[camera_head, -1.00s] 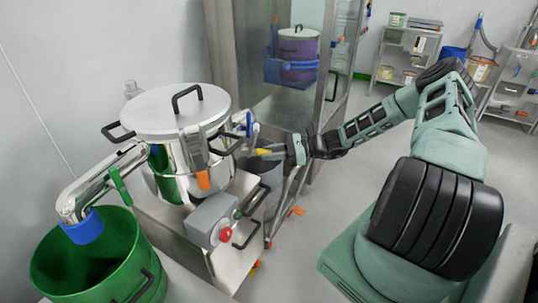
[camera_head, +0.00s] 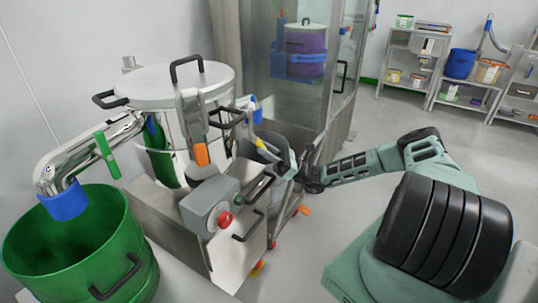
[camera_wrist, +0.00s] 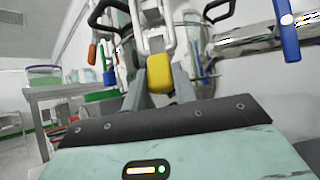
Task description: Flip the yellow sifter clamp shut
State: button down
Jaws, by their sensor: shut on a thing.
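The steel sifter (camera_head: 170,95) has a lidded round body ringed by clamps with coloured handles. The yellow clamp handle (camera_head: 260,145) sticks out low at its right side, below the rim. My gripper (camera_head: 270,152) is at this handle, reaching in from the right. In the wrist view the yellow handle (camera_wrist: 160,72) sits between the two grey fingers of my gripper (camera_wrist: 160,88), which are shut on it. Metal clamp links (camera_wrist: 152,28) run up from the handle towards the sifter. The yellow clamp's hook end is not clear in the head view.
A control box with a red button (camera_head: 225,220) stands in front. A green bin (camera_head: 75,250) is at lower left. Floor is clear behind my arm.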

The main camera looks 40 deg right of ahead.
jog(key=shift+w+a+f, duration=0.1)
jog(key=shift+w+f, duration=0.05)
jog(key=shift+f, duration=0.05)
dwell(0.4)
jog(key=c, duration=1.1)
grip_release()
jog(key=shift+s+d+f+b, duration=0.25)
jog(key=shift+f+b, duration=0.05)
jog(key=s+d, duration=0.2)
jog(key=d, duration=0.1)
jog(key=s+d+f, duration=0.1)
jog(key=s+d, duration=0.2)
jog(key=d, duration=0.1)
jog(key=s+d, duration=0.3)
jog(key=shift+s+d+f, duration=0.15)
jog(key=shift+s+d, duration=0.05)
jog(key=shift+d, duration=0.15)
